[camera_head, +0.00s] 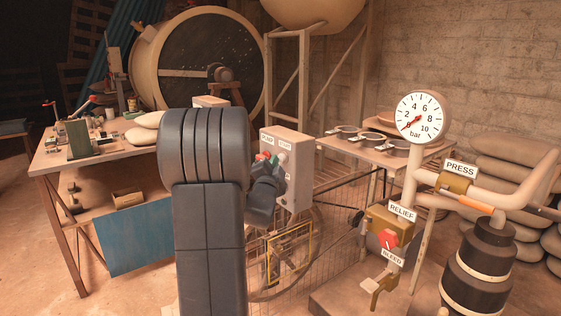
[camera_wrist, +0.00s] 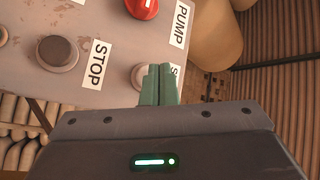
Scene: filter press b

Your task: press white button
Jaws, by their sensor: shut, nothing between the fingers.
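The grey control box (camera_head: 299,146) stands in the middle of the head view, with small labelled controls on its face. In the wrist view a pale, whitish round button (camera_wrist: 137,76) sits beside a label (camera_wrist: 174,72) that starts with S; the fingers partly hide both. The white button (camera_head: 283,158) also shows in the head view, beside my fingertips. My gripper (camera_wrist: 160,68) has its green fingers closed together, empty, right by the pale button. Whether they touch it I cannot tell. In the head view my gripper (camera_head: 273,162) is at the box face, partly behind my arm.
A dark round STOP button (camera_wrist: 57,53) and a red PUMP knob (camera_wrist: 142,7) share the panel. A pressure gauge (camera_head: 421,116), a RELIEF valve box (camera_head: 388,226) and a PRESS lever (camera_head: 473,205) stand to the right. A cluttered workbench (camera_head: 95,160) is at left.

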